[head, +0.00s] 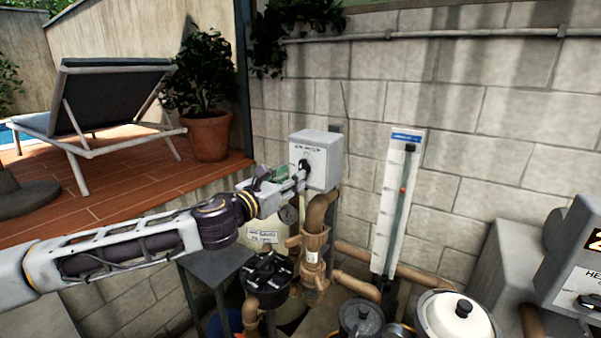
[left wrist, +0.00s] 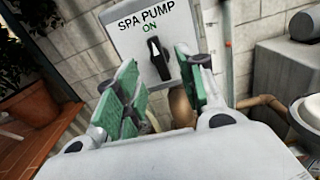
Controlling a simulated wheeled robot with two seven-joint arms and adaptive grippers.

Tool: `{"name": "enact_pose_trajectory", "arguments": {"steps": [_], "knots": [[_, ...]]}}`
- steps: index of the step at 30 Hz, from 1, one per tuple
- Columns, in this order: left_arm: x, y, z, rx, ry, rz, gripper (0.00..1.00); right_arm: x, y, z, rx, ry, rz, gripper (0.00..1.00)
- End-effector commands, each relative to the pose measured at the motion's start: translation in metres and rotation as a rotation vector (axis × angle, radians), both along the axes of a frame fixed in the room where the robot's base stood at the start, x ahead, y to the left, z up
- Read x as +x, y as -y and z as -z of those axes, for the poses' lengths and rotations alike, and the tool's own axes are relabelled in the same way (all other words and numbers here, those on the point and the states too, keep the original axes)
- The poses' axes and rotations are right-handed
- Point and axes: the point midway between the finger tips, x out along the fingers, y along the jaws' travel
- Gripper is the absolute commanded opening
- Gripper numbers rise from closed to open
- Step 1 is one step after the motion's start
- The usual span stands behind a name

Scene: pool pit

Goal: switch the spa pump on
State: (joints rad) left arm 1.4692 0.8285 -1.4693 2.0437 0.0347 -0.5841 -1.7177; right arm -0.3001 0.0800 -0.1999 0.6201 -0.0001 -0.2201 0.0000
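The spa pump switch is a grey box (head: 328,157) on the block wall, with a white front plate and a black rotary knob (head: 304,167). In the left wrist view the plate (left wrist: 125,42) reads "SPA PUMP" and "ON". The knob (left wrist: 159,60) stands nearly upright there, its upper end near the word ON. My left gripper (head: 291,181) is close in front of the plate. In the left wrist view its green-padded fingers (left wrist: 162,82) are open, one on each side of the knob, with gaps visible. Contact with the knob cannot be made out. My right gripper is not in view.
Brown pipes and a valve (head: 313,255) stand below the box, beside a black-topped filter (head: 267,275). A tall white flow gauge (head: 397,205) is right of it. A heater unit (head: 575,275) stands far right. A raised deck with a potted plant (head: 207,135) is left.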

Motion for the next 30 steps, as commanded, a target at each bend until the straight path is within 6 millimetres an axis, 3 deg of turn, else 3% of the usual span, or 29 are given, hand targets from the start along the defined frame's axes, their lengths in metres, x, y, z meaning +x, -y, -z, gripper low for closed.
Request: {"name": "enact_pose_trajectory", "arguments": {"steps": [11,30], "knots": [[-0.022,-0.016,0.000,0.000,0.000,-0.001,0.39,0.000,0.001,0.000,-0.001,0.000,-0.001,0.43],[-0.022,-0.016,0.000,0.000,0.000,0.000,0.39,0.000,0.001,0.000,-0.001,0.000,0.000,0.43]]}}
